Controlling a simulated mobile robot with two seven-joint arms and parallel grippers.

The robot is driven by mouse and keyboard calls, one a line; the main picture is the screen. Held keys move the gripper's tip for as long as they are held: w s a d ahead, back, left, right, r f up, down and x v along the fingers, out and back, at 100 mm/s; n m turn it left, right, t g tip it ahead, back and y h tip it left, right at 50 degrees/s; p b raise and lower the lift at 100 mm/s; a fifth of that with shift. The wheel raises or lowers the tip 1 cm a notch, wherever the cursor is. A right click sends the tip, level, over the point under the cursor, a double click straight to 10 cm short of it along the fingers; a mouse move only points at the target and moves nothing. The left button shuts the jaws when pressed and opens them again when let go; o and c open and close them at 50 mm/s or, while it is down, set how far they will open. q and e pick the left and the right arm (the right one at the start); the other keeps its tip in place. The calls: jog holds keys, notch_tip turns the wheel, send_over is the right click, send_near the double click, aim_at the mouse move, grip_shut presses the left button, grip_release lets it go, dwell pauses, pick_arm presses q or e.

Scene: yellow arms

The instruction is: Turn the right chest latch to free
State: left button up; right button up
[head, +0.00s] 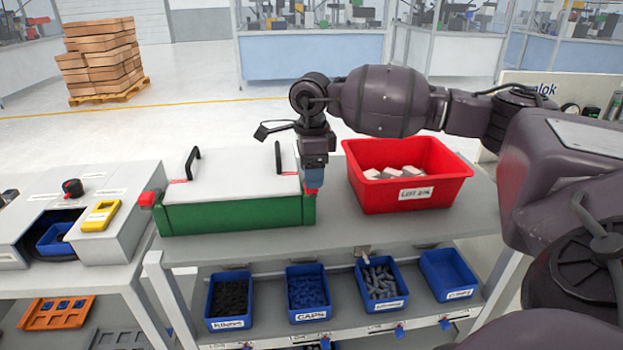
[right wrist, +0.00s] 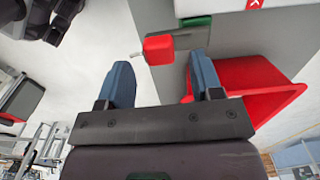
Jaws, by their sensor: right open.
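The chest is a green box (head: 235,217) with a white lid (head: 235,178) and two black handles, standing on a grey table. Its right latch is a small red block (head: 311,191) at the right front corner. The same red latch (right wrist: 158,48) shows in the right wrist view between the tips of the two blue fingers. A red latch (head: 147,199) also sits at the left front corner. My right gripper (head: 314,180) points down at the right latch and is open, with gaps on both sides of it. I do not see my left gripper.
A red bin (head: 408,194) with pale blocks stands just right of the chest and my right gripper. A grey control box with a yellow part (head: 101,216) is at the left. Several blue bins (head: 307,292) sit on the shelf below.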

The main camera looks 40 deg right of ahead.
notch_tip(320, 180, up, 8)
jog(key=shift+r, duration=0.2)
dwell(0.6)
jog(key=s+a+f+m+t+y, duration=0.1)
jog(key=s+a+f+m+y, duration=0.25)
jog(key=a+f+y, duration=0.65)
jog(key=s+a+f+m+y, duration=0.35)
jog(key=a+f+y, duration=0.3)
jog(key=a, duration=0.75)
jog(key=s+d+f+m+t+h, duration=0.1)
jog(key=d+f+m+t+h, duration=0.25)
jog(key=m, duration=0.55)
jog(key=s+d+f+m+t+h, duration=0.15)
jog(key=f+m+t, duration=0.25)
jog(key=m+t, duration=0.4)
jog(key=d+f+m+t+h, duration=0.2)
jog(key=f+m+t+h, duration=0.25)
jog(key=m, duration=0.55)
jog(key=s+d+f+m+g+h, duration=0.2)
jog(key=s+f+m+g+h, duration=0.1)
jog(key=s+f+m, duration=0.3)
jog(key=s+d+f+m+g+h, duration=0.2)
jog(key=s+d+f+m+h, duration=0.1)
jog(key=s+f+m, duration=0.3)
jog(key=s+f+h, duration=0.1)
jog(key=s+f, duration=0.1)
jog(key=s, duration=0.1)
jog(key=shift+m+g, duration=0.4)
